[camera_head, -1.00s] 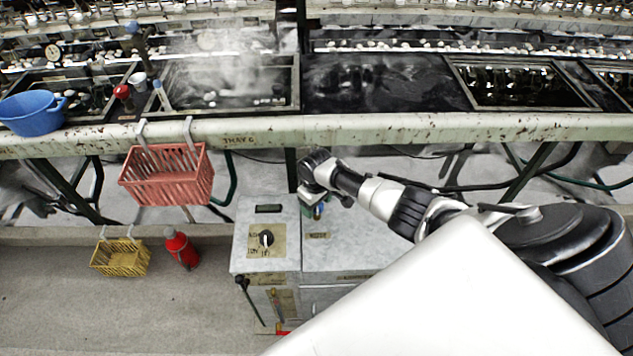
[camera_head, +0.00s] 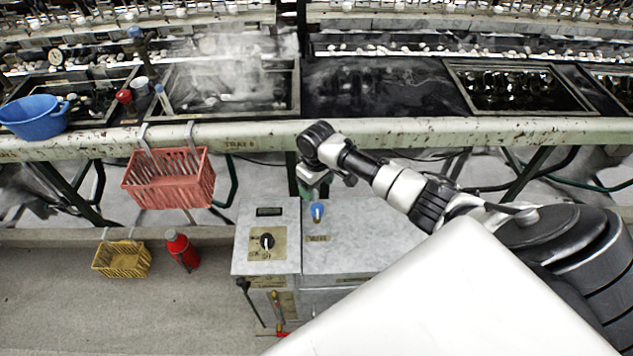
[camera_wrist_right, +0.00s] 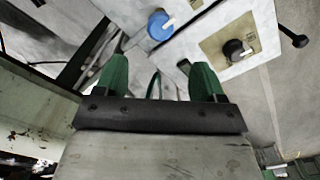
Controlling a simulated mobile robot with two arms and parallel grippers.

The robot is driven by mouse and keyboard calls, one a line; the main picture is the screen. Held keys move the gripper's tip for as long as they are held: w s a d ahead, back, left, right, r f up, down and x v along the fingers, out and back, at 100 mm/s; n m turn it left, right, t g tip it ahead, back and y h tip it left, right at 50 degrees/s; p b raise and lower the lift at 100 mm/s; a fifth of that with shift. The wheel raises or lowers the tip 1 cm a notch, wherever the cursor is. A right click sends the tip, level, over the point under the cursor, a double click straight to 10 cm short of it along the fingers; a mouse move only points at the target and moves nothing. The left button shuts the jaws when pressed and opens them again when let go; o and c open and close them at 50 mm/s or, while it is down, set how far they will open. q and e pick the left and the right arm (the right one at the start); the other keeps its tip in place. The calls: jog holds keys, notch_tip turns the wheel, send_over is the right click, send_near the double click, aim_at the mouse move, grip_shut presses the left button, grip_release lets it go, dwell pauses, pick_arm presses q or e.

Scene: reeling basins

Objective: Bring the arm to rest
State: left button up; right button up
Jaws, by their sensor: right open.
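My right arm reaches in from the right in the head view. Its gripper (camera_head: 308,186) hangs above the back edge of the grey control box (camera_head: 345,222), just in front of the basin rail. In the right wrist view the two green fingers of the right gripper (camera_wrist_right: 160,80) stand apart with nothing between them. A blue knob (camera_wrist_right: 160,24) and a black dial (camera_wrist_right: 234,49) on the box show beyond the fingers, not touched. The blue knob also shows in the head view (camera_head: 317,211). My left gripper is not in view.
The worn basin rail (camera_head: 440,131) runs across behind the gripper. A red basket (camera_head: 170,183) hangs from it at left. A yellow basket (camera_head: 122,262) and a red bottle (camera_head: 183,250) are lower left. A blue basin (camera_head: 34,118) is at far left. The floor at lower left is clear.

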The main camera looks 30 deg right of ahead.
jog(key=shift+r, duration=0.25)
dwell(0.3)
